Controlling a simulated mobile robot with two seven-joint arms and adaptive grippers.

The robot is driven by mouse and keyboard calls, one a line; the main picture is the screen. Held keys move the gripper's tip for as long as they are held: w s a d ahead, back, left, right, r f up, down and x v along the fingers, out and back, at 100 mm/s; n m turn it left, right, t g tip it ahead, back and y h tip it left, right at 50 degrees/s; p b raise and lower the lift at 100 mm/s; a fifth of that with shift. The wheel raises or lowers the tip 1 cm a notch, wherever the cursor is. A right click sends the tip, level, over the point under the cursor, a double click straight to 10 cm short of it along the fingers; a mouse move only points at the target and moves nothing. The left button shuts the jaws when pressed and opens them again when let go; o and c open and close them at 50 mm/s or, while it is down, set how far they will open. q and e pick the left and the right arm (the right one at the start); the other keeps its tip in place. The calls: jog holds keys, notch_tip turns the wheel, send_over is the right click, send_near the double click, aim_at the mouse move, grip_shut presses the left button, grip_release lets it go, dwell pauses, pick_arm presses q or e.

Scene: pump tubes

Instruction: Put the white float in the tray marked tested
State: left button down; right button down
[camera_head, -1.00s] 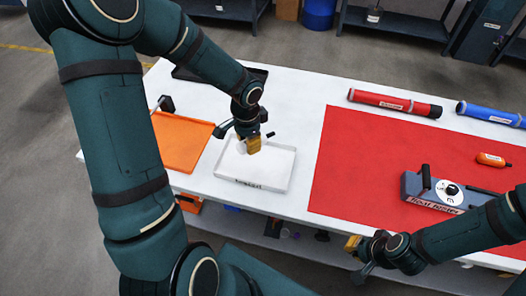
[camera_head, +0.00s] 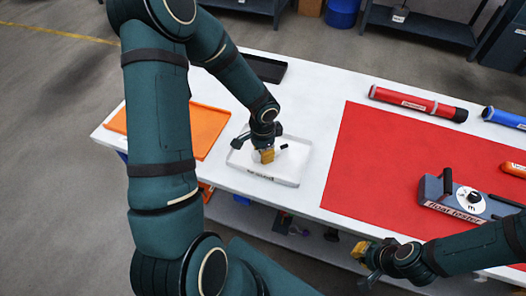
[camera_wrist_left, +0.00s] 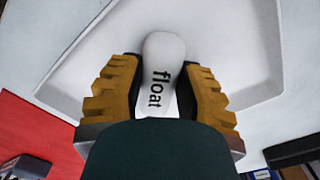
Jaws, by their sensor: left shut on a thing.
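The white float (camera_wrist_left: 163,80), printed "float", is between the ribbed yellow pads of my left gripper (camera_wrist_left: 161,88). In the head view my left gripper (camera_head: 266,156) is shut on the float (camera_head: 257,156) over the white tray (camera_head: 291,165). The tray also shows behind the float in the left wrist view (camera_wrist_left: 245,60). I cannot tell whether the float touches the tray floor. The label on the tray's front edge is too small to read. My right gripper (camera_head: 364,262) is off the table's front edge, its jaws unclear.
An orange tray (camera_head: 205,128) lies left of the white tray, and a black tray (camera_head: 265,68) behind. A red mat (camera_head: 385,170) on the right carries a float tester (camera_head: 455,200) and an orange float (camera_head: 514,169). Red (camera_head: 418,103) and blue (camera_head: 503,118) tubes lie at the back.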

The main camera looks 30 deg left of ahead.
pick_arm(q)
jog(key=shift+f, duration=0.1)
jog(key=c, duration=0.7)
grip_release()
notch_tip(320, 180, up, 12)
jog(key=p, duration=0.3)
jog(key=shift+s, duration=0.15)
